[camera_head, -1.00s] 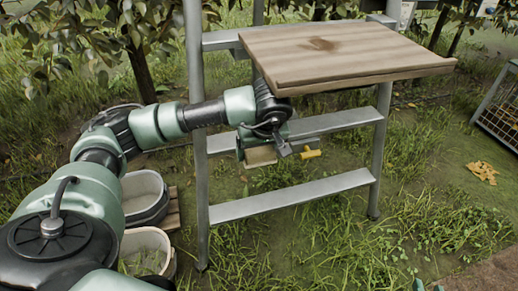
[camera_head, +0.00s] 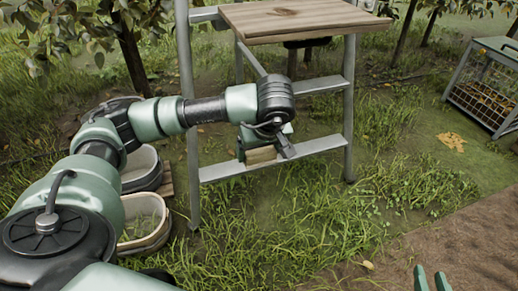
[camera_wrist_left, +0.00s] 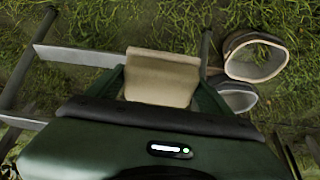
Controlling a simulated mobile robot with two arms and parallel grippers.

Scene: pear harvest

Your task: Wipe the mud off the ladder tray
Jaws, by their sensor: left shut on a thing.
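The wooden ladder tray (camera_head: 330,24) sits on top of the grey metal ladder at the upper edge of the head view. A small brown mud patch (camera_head: 286,12) shows on its top; the tray's far part is cut off. My left gripper (camera_head: 260,146) is below the tray, in front of the ladder's lower step. It is shut on a tan cloth (camera_wrist_left: 162,77), whose end hangs out between the fingers. The cloth is apart from the tray. My right gripper (camera_head: 432,281) shows only its two green fingertips at the bottom right, spread apart with nothing visible between them.
The grey ladder (camera_head: 348,110) stands on grass. Two pale-rimmed tubs (camera_head: 148,222) stand left of it under my left arm. A wire-sided crate (camera_head: 484,92) stands at the far right, near a yellowish pile (camera_head: 451,141). Tree trunks stand behind. Bare soil lies at the lower right.

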